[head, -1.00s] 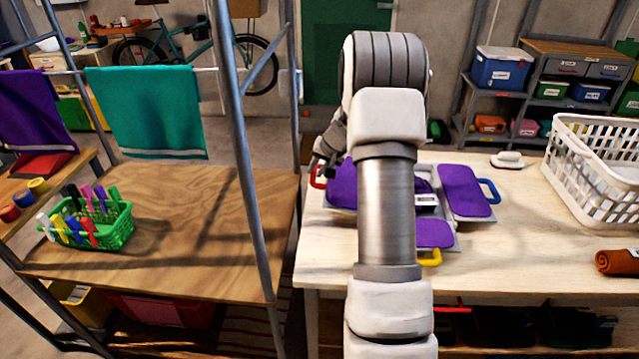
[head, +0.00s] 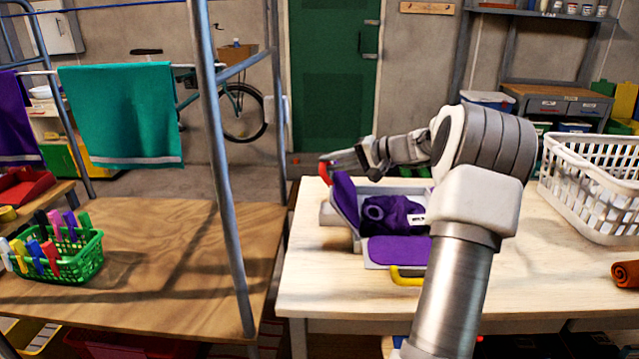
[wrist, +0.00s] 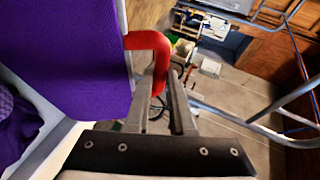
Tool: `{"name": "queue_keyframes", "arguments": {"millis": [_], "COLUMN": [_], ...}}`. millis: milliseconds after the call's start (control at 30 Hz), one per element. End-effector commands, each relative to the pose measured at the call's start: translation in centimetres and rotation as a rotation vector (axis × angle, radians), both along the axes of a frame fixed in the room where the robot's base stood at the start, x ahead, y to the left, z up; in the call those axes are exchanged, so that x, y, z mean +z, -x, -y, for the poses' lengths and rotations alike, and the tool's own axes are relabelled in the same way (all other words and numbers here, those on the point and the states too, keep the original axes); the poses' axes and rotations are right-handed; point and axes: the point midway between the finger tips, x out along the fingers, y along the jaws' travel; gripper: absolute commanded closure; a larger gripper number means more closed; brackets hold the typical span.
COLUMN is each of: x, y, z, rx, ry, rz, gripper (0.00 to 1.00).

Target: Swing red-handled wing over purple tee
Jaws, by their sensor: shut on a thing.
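My gripper (head: 340,163) is shut on the red handle (head: 325,172) of the left wing of a folding board. In the wrist view the red handle (wrist: 152,40) sits between my fingers (wrist: 160,85). The purple-padded red-handled wing (head: 344,204) is raised and tilted steeply at its hinge; it fills the left of the wrist view (wrist: 70,50). The purple tee (head: 392,213) lies bunched on the board's middle, and a bit shows at the wrist view's left edge (wrist: 14,125). The front flap (head: 397,250) with a yellow handle (head: 406,281) lies flat. My arm hides the board's right side.
The board lies on a pale wooden table (head: 330,285). A white laundry basket (head: 590,180) and an orange roll (head: 625,275) are at the right. A metal drying rack (head: 222,200) stands left, by a green basket of pegs (head: 70,255). The table's front is clear.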

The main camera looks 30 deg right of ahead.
Motion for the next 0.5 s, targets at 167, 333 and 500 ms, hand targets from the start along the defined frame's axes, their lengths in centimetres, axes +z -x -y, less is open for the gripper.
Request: {"name": "queue_keyframes", "arguments": {"millis": [167, 333, 500], "x": [0.4, 0.9, 1.1], "y": [1.5, 2.9, 4.3], "z": [2.0, 3.9, 5.7], "rx": [-0.003, -0.002, 0.000], "ry": [-0.138, -0.266, -0.396], "rz": [0.101, 0.199, 0.296], "gripper": [1.00, 1.00, 1.00]}}
